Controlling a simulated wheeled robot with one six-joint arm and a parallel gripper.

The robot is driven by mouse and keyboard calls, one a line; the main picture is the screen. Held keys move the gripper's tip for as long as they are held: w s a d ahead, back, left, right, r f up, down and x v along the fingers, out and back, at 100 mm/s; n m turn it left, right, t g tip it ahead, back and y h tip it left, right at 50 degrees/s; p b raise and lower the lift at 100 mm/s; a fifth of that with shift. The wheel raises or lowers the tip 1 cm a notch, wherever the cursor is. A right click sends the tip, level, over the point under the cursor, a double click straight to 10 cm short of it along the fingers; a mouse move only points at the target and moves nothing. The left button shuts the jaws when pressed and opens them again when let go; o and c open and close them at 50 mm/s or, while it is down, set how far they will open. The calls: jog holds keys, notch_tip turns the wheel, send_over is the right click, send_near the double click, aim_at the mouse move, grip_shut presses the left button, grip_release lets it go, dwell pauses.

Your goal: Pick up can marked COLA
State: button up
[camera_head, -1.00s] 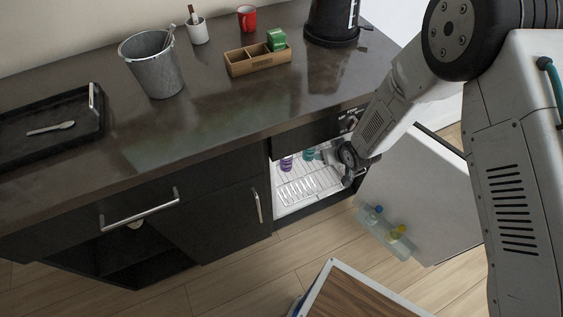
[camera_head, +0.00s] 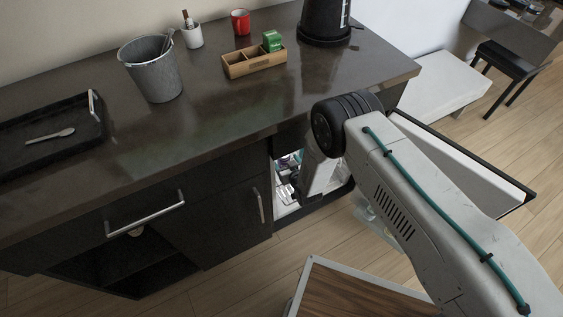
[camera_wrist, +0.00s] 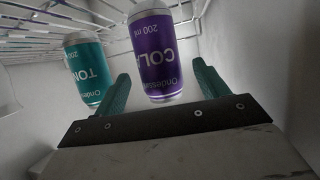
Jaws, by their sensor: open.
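In the wrist view, the purple can marked COLA (camera_wrist: 152,45) appears with its lettering upside down. My gripper (camera_wrist: 162,70) is open, with one teal finger to each side of that can in the picture. The can is ahead of the gripper's palm, and I see no finger closed on it. A teal can (camera_wrist: 86,70), its lettering partly visible as TON, is left of the purple can, beyond the left finger. In the head view, my arm covers most of the fridge opening (camera_head: 287,180) and hides my gripper. I cannot pick out the purple can there.
White wire racks (camera_wrist: 215,12) and pale walls close around the gripper in the fridge. The open fridge door (camera_head: 455,160) is right of the opening. A dark counter (camera_head: 215,110) is above, with an ice bucket (camera_head: 152,75) and wooden box (camera_head: 250,64). A wood-topped piece (camera_head: 350,295) is in front.

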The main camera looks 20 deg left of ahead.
jog(key=x, duration=0.5)
jog(key=shift+f, duration=0.15)
jog(key=shift+s, duration=0.1)
jog(key=c, duration=1.2)
